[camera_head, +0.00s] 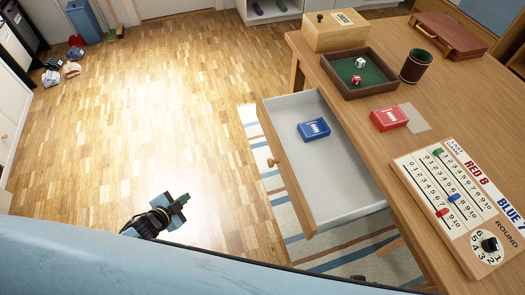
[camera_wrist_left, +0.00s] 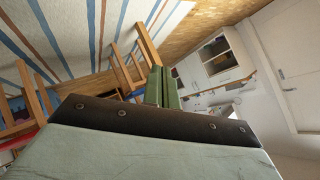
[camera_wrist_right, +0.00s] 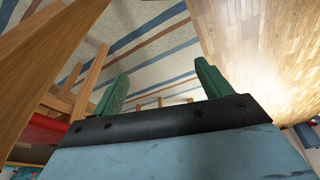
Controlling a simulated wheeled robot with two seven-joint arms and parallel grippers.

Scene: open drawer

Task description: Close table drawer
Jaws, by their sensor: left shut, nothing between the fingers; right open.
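The table drawer (camera_head: 352,194) is pulled well out from the left side of the wooden table (camera_head: 440,125). Its wooden front has a round knob (camera_head: 272,162) on its outer face. A blue card box (camera_head: 313,129) lies inside the drawer. My left gripper (camera_head: 180,201) is over the floor, left of the drawer front and apart from it. In the left wrist view its green fingers (camera_wrist_left: 162,86) are together with nothing between them. My right gripper (camera_wrist_right: 160,88) shows in the right wrist view with its green fingers spread and empty.
On the table are a dice tray (camera_head: 328,68), a dark cup (camera_head: 416,66), a red card box (camera_head: 389,119), a wooden box (camera_head: 335,32), a brown case (camera_head: 450,35) and a scoreboard (camera_head: 455,205). A striped rug (camera_head: 262,150) lies under the drawer.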

